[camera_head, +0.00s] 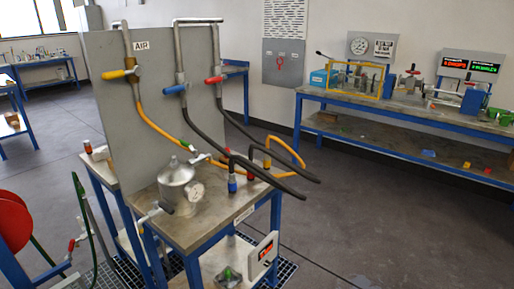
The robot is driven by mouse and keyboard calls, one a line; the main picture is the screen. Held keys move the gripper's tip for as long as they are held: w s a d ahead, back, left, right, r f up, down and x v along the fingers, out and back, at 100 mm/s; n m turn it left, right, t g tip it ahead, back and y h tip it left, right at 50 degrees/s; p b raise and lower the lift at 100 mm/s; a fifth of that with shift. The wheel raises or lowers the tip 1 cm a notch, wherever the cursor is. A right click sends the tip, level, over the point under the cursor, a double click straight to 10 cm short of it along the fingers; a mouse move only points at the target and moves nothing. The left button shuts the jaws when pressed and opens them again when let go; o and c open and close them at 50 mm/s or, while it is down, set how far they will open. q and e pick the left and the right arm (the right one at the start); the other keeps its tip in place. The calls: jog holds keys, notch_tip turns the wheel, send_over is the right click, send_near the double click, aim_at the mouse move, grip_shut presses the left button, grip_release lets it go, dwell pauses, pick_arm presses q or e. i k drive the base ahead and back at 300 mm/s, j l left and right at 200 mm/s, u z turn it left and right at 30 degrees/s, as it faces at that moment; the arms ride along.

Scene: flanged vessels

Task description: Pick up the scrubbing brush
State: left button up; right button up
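I cannot make out a scrubbing brush in the head view. Small items too small to identify lie on the far bench's lower shelf, among them a flat blue one (428,153) and a yellow one (466,165). A small green object (228,274) sits low under the near bench, and I cannot tell what it is. Neither of my grippers is in view.
A near bench (222,213) carries a metal vessel (181,187) with a gauge, an upright grey panel (107,100) and black and yellow hoses overhanging its right edge. A long blue bench (400,101) stands along the back wall. Open floor (370,215) lies between them. A red reel (14,222) is at left.

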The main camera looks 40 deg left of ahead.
aim_at(223, 160)
jog(key=i+l+u, duration=0.1)
jog(key=i+u, duration=0.3)
jog(key=i, duration=0.25)
jog(key=i+l+u, duration=0.3)
jog(key=i+u, duration=0.15)
jog(key=i, duration=0.15)
jog(key=i+l+u, duration=0.6)
jog(key=u, duration=0.25)
jog(key=i+l+u, duration=0.25)
jog(key=u, duration=0.2)
jog(key=i+l+u, duration=0.1)
jog(key=l+u, duration=0.35)
jog(key=i+l+u, duration=0.1)
jog(key=l+u, duration=0.8)
jog(key=i+j, duration=0.05)
jog(key=j, duration=0.05)
